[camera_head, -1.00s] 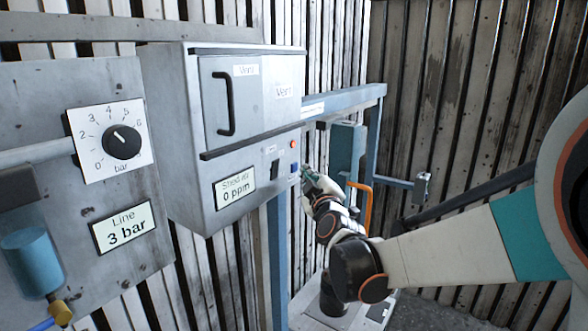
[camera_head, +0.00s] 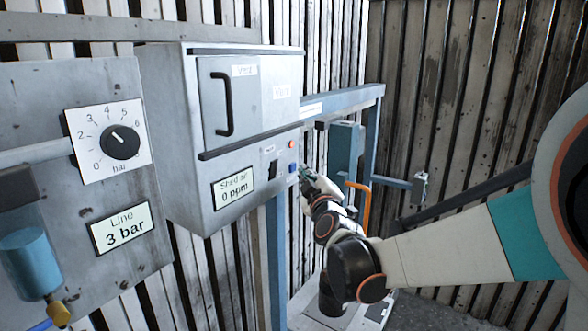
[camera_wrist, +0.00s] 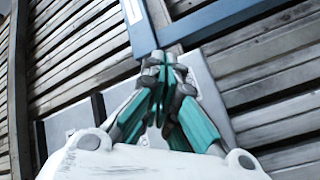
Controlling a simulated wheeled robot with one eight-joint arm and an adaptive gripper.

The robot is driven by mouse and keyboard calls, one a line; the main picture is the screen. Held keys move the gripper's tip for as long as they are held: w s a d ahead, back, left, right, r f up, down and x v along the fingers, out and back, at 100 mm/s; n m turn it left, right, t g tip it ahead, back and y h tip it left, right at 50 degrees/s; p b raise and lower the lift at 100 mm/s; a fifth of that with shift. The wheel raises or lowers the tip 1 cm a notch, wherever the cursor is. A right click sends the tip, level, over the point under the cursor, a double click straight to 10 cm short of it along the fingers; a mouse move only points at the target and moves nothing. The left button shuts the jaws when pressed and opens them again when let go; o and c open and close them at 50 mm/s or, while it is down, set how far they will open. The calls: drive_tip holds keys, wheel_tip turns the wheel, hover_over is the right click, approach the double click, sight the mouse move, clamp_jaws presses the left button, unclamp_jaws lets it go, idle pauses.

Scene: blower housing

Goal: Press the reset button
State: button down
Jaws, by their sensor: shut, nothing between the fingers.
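A grey control box (camera_head: 196,150) hangs on the wall, with small controls at the right end of its front. A red-orange round button (camera_head: 292,144) sits there, with a small blue control (camera_head: 292,168) below it. Their labels are too small to read, so I cannot tell which is the reset button. My gripper (camera_head: 304,170) is close to the box's right end, beside the blue control. I cannot tell whether it touches. In the wrist view my gripper (camera_wrist: 165,60) has its teal fingers together and empty; no button shows there.
A black rocker-like switch (camera_head: 273,169) and a "Shed air 0 ppm" display (camera_head: 233,187) are on the box. A blue frame (camera_head: 345,100) and an orange handle (camera_head: 362,205) stand beside my arm.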

drive_tip(key=shift+a, duration=0.1)
drive_tip(key=shift+w+a, duration=0.2)
drive_tip(key=shift+w, duration=0.1)
drive_tip(key=shift+w+a+b, duration=0.25)
drive_tip(key=shift+a+b, duration=0.1)
drive_tip(key=shift+a, duration=0.05)
idle(0.8)
drive_tip(key=shift+d, duration=0.1)
drive_tip(key=shift+s+d, duration=0.55)
drive_tip(key=shift+d, duration=0.05)
idle(0.6)
drive_tip(key=s+d+f+m+g+b, duration=0.3)
drive_tip(key=s+f+b, duration=0.6)
drive_tip(key=s+f, duration=0.3)
drive_tip(key=s+d+f+m+g+h+b, duration=0.1)
drive_tip(key=s+d+f+m+g+b, duration=0.3)
drive_tip(key=s+f+b, duration=0.6)
drive_tip(key=s+d+f+m+g+h+b, duration=0.1)
drive_tip(key=s+d+f+m+g+b, duration=0.2)
drive_tip(key=s+f+b, duration=0.6)
drive_tip(key=s+f+m+g, duration=0.1)
drive_tip(key=s+f, duration=0.6)
drive_tip(key=f, duration=0.5)
drive_tip(key=shift+d+f+b, duration=0.2)
drive_tip(key=shift+d+b, duration=0.1)
